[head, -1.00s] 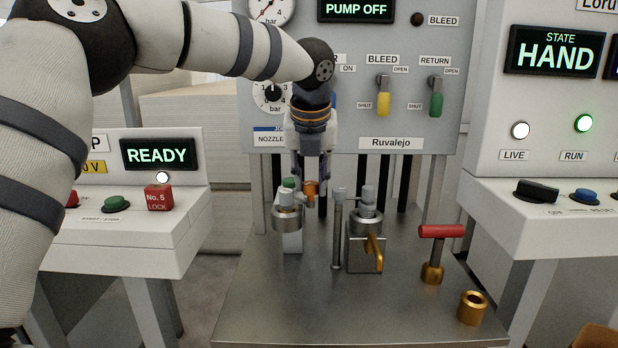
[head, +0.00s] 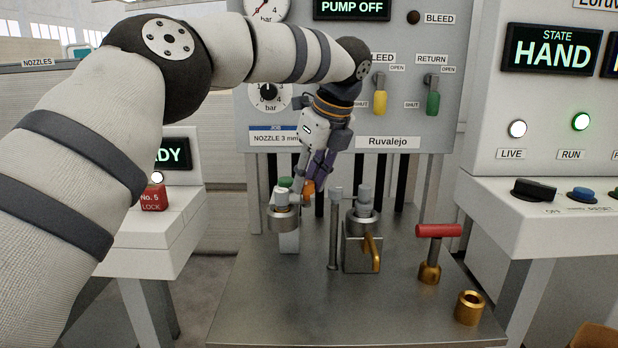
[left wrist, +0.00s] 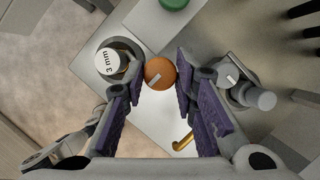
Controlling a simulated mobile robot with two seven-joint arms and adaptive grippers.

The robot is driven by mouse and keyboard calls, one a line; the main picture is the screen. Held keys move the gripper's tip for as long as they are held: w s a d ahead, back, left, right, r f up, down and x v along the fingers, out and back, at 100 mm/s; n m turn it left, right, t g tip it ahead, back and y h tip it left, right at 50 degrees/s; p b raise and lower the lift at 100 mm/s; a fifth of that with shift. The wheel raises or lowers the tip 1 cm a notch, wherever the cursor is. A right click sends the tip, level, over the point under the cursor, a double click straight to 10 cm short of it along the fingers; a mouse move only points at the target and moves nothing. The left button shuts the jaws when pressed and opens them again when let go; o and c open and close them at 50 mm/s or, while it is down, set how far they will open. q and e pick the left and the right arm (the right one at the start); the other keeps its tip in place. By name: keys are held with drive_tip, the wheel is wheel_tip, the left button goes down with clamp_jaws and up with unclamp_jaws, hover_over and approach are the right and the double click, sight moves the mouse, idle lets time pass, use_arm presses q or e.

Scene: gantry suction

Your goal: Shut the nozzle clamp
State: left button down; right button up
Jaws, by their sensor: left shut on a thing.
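An orange knob (head: 308,188) sits between the two ringed stands, and my left gripper (head: 311,184) has come down over it. In the left wrist view the purple-padded fingers (left wrist: 161,72) are shut on the orange knob (left wrist: 159,73), one on each side. A nozzle marked 3 mm (left wrist: 109,62) sits in the left ring (head: 284,217). The right ring (head: 362,223) holds a grey fitting (left wrist: 241,84) above a block with a brass lever (head: 372,251) hanging down. I cannot tell which part is the clamp. My right gripper is not in view.
A thin upright post (head: 335,232) stands close right of the knob. A red T-handle (head: 438,231) and a brass collar (head: 470,307) stand at the right of the steel table (head: 300,310). The panel reads PUMP OFF. The table's front is clear.

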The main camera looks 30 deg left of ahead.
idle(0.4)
use_arm(q)
drive_tip(key=c, duration=1.3)
unclamp_jaws()
